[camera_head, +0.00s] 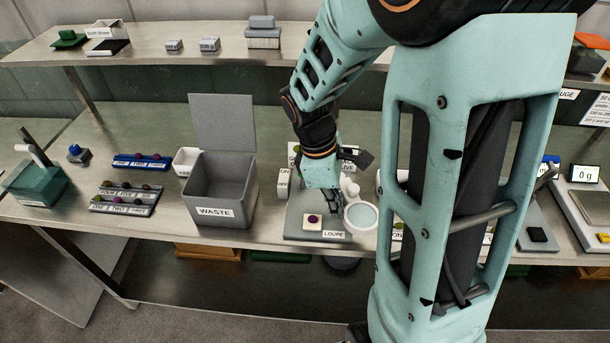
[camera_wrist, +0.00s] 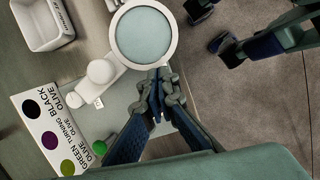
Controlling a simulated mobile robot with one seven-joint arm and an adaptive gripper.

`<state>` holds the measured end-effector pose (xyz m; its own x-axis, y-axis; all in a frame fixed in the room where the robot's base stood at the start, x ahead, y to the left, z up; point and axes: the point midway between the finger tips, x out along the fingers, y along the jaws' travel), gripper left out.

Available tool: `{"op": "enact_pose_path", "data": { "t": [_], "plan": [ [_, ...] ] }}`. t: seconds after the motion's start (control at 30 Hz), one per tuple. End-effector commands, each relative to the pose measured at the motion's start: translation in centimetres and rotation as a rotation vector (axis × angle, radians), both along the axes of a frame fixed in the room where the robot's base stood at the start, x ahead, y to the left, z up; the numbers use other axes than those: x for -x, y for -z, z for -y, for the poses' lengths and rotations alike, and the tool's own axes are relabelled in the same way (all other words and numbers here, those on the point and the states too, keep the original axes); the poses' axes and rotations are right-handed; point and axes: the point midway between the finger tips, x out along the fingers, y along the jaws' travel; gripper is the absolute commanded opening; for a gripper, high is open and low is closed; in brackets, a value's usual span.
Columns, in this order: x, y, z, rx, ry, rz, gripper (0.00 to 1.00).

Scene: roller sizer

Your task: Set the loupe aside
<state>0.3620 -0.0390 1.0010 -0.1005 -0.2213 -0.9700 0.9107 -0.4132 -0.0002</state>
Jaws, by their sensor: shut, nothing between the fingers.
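The loupe (camera_head: 361,216) is a round pale lens in a white rim, on a grey base plate marked LOUPE. The wrist view shows its lens (camera_wrist: 143,37) at the top, with a white arm running to a white knob (camera_wrist: 101,71). My gripper (camera_wrist: 158,92) is shut and empty, its fingertips just below the lens rim; I cannot tell whether they touch it. In the head view my gripper (camera_head: 332,207) is just left of the lens, above the base plate (camera_head: 300,233). A small white block (camera_head: 313,222) with a dark purple piece lies on the plate.
A grey WASTE bin (camera_head: 222,205) with its lid raised stands to the left. A small white tray (camera_wrist: 45,25) is at the wrist view's top left. A scale display (camera_head: 585,173) is at the far right.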

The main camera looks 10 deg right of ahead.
Motion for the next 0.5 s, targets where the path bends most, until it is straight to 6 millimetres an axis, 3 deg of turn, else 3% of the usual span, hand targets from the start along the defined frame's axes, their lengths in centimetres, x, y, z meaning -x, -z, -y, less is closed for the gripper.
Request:
{"op": "enact_pose_path", "data": {
  "t": [0.5],
  "plan": [
    [0.7, 0.0, 1.4, 0.000, -0.027, 0.000, 0.00]
  ]
}}
